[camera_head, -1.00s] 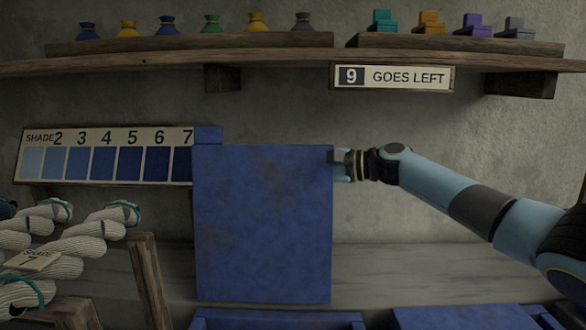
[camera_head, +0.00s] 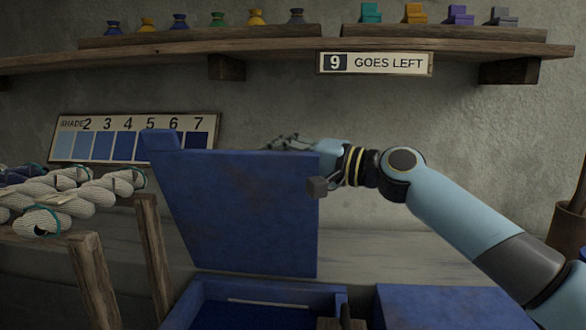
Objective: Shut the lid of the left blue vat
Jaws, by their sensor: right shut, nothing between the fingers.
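The left blue vat (camera_head: 194,304) is at the bottom centre, its opening partly in view. Its blue lid (camera_head: 235,215) stands raised at the back of the vat, a broad, mottled panel tilted in the picture. My right gripper (camera_head: 317,187) is shut and empty at the lid's upper right edge. Its dark grey tip overlaps the lid's face in the picture; I cannot tell if it touches. Thin dark parts show just above the lid's top edge. My left gripper is not in view.
A second blue vat (camera_head: 440,305) with a flat blue top is at the lower right. Yarn skeins (camera_head: 65,195) lie on a wooden rack (camera_head: 90,275) at left. A shade chart (camera_head: 135,137) and a "9 GOES LEFT" sign (camera_head: 375,63) hang behind, below the shelf.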

